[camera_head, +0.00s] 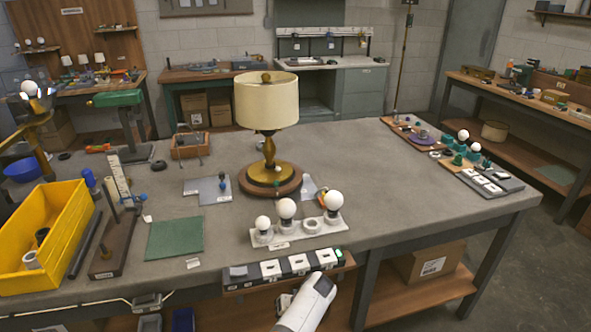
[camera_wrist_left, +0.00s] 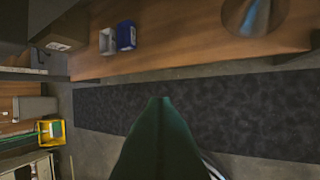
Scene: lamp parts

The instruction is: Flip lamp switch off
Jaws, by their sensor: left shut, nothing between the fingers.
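The lamp (camera_head: 267,100) stands upright on the grey workbench, with a cream shade, a brass stem and a round wooden base (camera_head: 270,187). Whether it is lit is not clear. A dark strip at the bench's front edge holds several white switch-like plates (camera_head: 298,264); their positions are too small to read. My left gripper (camera_wrist_left: 160,100) shows only in the left wrist view, as a dark green tapered shape, shut and empty, with floor and a wooden shelf beyond it. It is away from the lamp. My right gripper is not in view.
A white tray of round bulbs (camera_head: 297,232) stands between lamp and strip. A yellow bin (camera_head: 45,240) and a green mat (camera_head: 175,238) are at left. Small parts lie at the right rear. A white arm link of mine reaches the front edge near the strip. Bench right of the bulbs is clear.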

